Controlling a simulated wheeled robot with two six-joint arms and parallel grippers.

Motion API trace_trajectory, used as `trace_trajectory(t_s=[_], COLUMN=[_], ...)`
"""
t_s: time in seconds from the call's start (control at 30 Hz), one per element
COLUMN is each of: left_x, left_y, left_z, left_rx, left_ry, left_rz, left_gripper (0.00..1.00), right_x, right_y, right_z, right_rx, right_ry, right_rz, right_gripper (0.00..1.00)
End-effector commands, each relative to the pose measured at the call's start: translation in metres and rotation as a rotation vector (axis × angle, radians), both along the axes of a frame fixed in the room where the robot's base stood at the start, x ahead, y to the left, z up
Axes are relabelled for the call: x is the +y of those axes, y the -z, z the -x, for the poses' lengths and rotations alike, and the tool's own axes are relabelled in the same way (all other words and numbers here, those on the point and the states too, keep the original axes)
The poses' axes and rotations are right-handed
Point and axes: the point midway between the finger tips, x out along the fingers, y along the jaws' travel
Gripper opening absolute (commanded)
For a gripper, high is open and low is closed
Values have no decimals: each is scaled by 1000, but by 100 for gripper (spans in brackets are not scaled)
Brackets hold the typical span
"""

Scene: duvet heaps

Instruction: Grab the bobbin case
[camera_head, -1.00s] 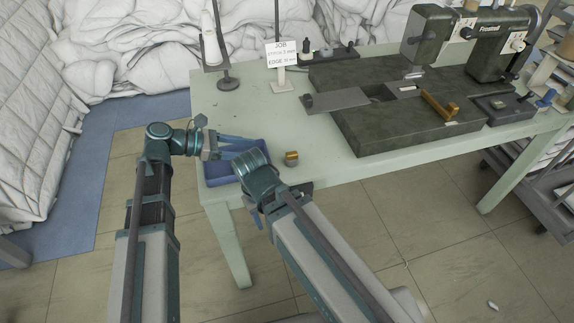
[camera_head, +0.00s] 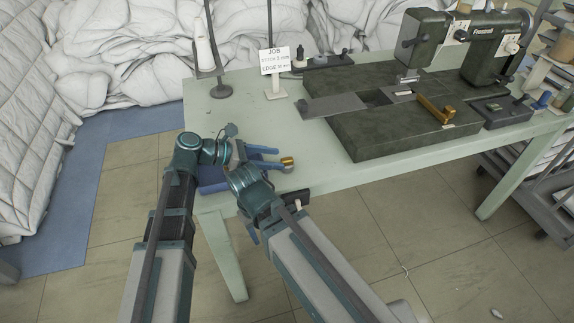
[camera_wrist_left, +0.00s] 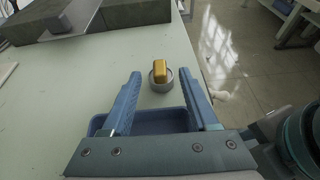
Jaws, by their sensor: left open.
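The bobbin case (camera_head: 288,163) is a small round grey metal cup with a brass-coloured block on top. It stands on the pale green table near the front edge. My left gripper (camera_head: 280,158) is open, its two blue fingers pointing at the bobbin case. In the left wrist view the bobbin case (camera_wrist_left: 161,71) sits between the fingertips, at their far end, with a gap on each side. My right arm crosses in front of the table edge; its gripper (camera_head: 248,232) is mostly hidden behind the arm.
A blue tray (camera_head: 212,187) lies under my left gripper, partly covered. The sewing machine (camera_head: 490,50) on its dark bed (camera_head: 385,135) stands to the right. A job sign (camera_head: 274,62) and a thread stand (camera_head: 220,90) are behind. The table (camera_head: 240,115) between is clear.

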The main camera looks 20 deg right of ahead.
Motion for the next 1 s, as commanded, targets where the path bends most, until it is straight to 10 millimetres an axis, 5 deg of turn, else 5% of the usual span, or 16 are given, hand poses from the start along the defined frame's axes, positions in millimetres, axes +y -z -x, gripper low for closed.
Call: trace_trajectory(t_s=[0.33, 0.6, 0.9, 1.0], left_x=[-41, -44, -44, -44], left_y=[21, 20, 20, 21], left_z=[0, 0, 0, 0], left_rx=[-1, -1, -1, -1], left_ry=[3, -1, 0, 0], left_rz=[0, 0, -1, -2], left_gripper=[60, 58, 4, 0], right_x=[0, 0, 0, 0], right_y=[21, 20, 20, 20], right_z=[0, 0, 0, 0], right_rx=[0, 0, 0, 0], right_ry=[0, 0, 0, 0], right_rz=[0, 0, 0, 0], right_gripper=[50, 50, 50, 50])
